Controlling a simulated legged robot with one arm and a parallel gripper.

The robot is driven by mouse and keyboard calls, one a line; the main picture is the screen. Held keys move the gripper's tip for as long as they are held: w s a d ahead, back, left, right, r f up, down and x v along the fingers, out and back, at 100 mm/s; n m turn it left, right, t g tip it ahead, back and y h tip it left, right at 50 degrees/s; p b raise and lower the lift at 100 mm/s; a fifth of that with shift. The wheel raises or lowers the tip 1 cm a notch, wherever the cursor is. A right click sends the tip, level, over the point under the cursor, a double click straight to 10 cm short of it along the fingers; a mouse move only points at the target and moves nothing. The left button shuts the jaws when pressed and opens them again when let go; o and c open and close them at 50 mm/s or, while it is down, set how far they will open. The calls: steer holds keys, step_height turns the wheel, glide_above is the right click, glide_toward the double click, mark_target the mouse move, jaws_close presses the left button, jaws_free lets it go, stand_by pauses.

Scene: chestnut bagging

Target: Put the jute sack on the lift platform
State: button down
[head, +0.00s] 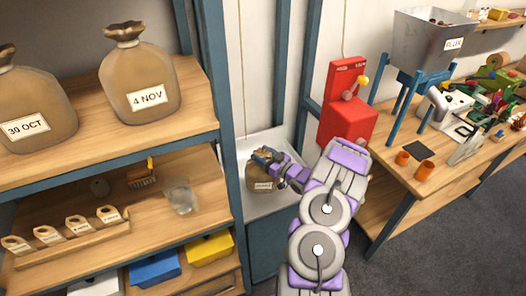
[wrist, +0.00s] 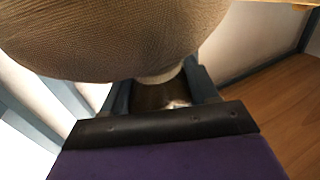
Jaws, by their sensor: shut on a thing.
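A brown jute sack (head: 258,178) with a pale label hangs from or stands under my gripper (head: 266,156), which is shut on its neck. In the wrist view the sack's woven body (wrist: 120,35) fills the top, and its neck sits between the jaws (wrist: 163,88). In the head view the sack is over the pale lift platform (head: 262,205), between the shelf and the red machine. I cannot tell whether its base touches the platform.
A blue-framed shelf on the left holds two sacks, "30 OCT" (head: 35,105) and "4 NOV" (head: 140,85). A red machine (head: 350,110) stands right of my arm. A wooden bench (head: 430,190) carries a hopper (head: 430,45) and orange cups (head: 425,170). The grey floor is clear.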

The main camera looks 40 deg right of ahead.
steer(key=shift+d+r, duration=0.1)
steer(key=shift+c, duration=1.5)
jaws_free()
steer(key=s+d+p, duration=0.1)
steer(key=s+p, duration=0.1)
steer(key=s, duration=1)
steer(key=shift+d, duration=0.4)
